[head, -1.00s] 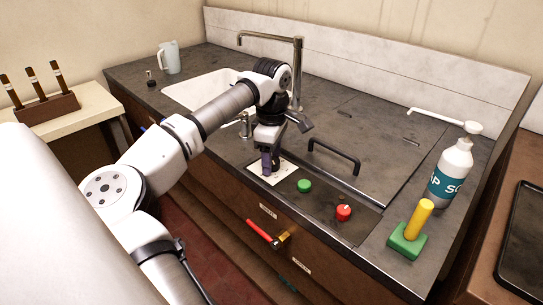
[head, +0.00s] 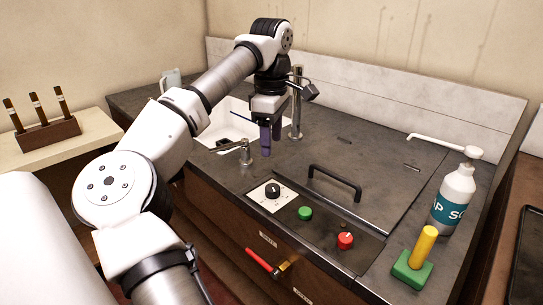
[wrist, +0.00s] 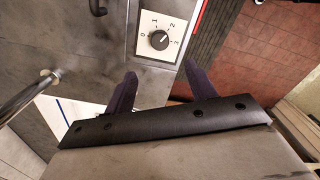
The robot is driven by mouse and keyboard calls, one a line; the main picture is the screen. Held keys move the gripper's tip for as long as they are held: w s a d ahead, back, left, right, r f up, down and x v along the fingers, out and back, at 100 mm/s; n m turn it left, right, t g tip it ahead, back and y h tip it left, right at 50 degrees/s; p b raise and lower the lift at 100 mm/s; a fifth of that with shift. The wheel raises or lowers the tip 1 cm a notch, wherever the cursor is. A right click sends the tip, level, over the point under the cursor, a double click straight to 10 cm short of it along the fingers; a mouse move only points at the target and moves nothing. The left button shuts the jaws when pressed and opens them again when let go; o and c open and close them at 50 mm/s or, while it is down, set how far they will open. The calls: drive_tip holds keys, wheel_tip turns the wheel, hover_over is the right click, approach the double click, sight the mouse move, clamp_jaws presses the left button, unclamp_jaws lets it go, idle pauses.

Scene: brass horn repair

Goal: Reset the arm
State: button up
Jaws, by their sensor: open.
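My gripper (head: 271,138) is open and empty in the head view, raised above the counter near the sink and pointing down. Its two purple fingers stand apart in the wrist view (wrist: 160,85). The black dial knob (head: 272,190) on its white plate lies in front of and below the gripper, apart from it. In the wrist view the knob (wrist: 158,40) shows beyond the fingertips, with the numbers 0 to 3 around it. My arm reaches in from the left, raised and bent.
A green button (head: 305,213) and a red knob (head: 345,240) sit right of the dial. A black handle (head: 335,183) stands on the lid. The faucet (head: 297,105) is close behind the gripper. A soap bottle (head: 455,195) and a green block with yellow handle (head: 412,268) stand at right.

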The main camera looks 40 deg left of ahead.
drive_tip(key=shift+r, duration=0.5)
